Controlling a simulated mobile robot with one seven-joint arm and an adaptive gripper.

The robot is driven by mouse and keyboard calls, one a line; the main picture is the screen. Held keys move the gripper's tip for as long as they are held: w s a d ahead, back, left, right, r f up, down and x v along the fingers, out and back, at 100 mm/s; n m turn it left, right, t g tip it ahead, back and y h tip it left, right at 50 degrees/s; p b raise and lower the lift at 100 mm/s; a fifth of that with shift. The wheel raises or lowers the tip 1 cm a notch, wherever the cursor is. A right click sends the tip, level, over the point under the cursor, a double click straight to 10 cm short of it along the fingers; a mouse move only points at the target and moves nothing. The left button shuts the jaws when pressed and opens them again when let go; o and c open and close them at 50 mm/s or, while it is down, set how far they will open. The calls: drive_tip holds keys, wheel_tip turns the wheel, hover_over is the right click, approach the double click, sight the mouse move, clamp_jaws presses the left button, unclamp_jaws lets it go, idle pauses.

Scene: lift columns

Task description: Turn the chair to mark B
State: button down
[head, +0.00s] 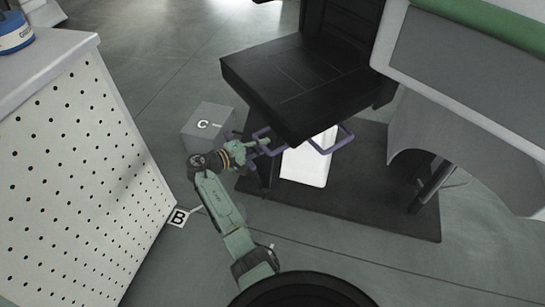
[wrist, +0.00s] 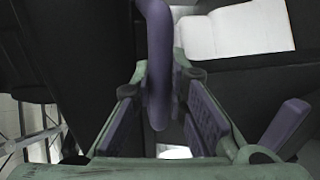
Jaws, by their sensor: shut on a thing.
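The black chair (head: 290,75) stands at the upper middle of the head view, on a dark base plate (head: 385,210). Purple bar loops (head: 340,138) stick out below its seat. My gripper (head: 264,143) is at the left loop, under the seat's near edge. In the wrist view my gripper (wrist: 165,115) is shut on a purple handle bar (wrist: 158,55), which runs between its two pads. The mark B tag (head: 179,217) lies on the floor beside the perforated cabinet, left of my arm. A C label (head: 203,124) is on a grey block behind my gripper.
A white perforated cabinet (head: 75,180) fills the left side, with a blue round container (head: 14,35) on top. A large grey and white unit with a green top (head: 480,70) stands at right. A white column (head: 308,165) is under the seat. Open floor lies at lower right.

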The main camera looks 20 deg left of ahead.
drive_tip(key=shift+w+a+m+h+b, duration=0.15)
drive_tip(key=shift+a+m+h+b, duration=0.15)
drive_tip(key=shift+a+b, duration=0.25)
drive_tip(key=shift+d+g, duration=0.1)
drive_tip(key=shift+g, duration=0.2)
drive_tip(key=c, duration=1.6)
unclamp_jaws()
drive_tip(key=shift+o, duration=0.2)
drive_tip(key=v, duration=1.2)
